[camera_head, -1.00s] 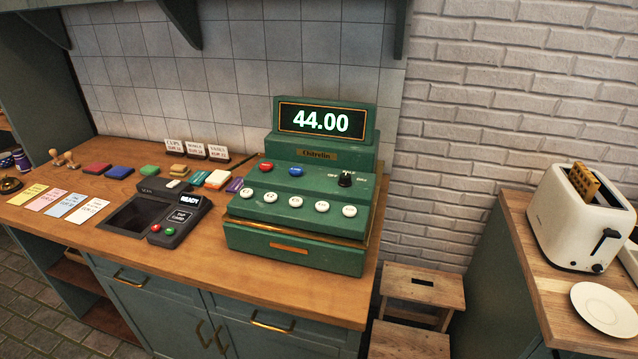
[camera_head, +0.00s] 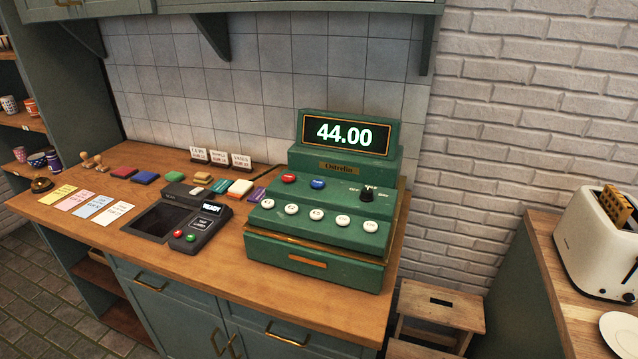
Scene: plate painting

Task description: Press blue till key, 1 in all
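A green till (camera_head: 325,215) stands at the right end of the wooden counter. Its display (camera_head: 346,134) reads 44.00. On its sloped top, the blue key (camera_head: 317,184) sits to the right of a red key (camera_head: 289,178) and to the left of a black knob (camera_head: 368,194). Several white round keys (camera_head: 316,214) form a row in front of them. Neither of my grippers is in view, and nothing covers the blue key.
A black card reader (camera_head: 194,227) with a dark tray stands left of the till. Coloured blocks (camera_head: 146,177), small signs (camera_head: 220,158) and paper cards (camera_head: 93,206) lie further left. A wooden step stool (camera_head: 440,306) and a toaster (camera_head: 600,242) are at the right.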

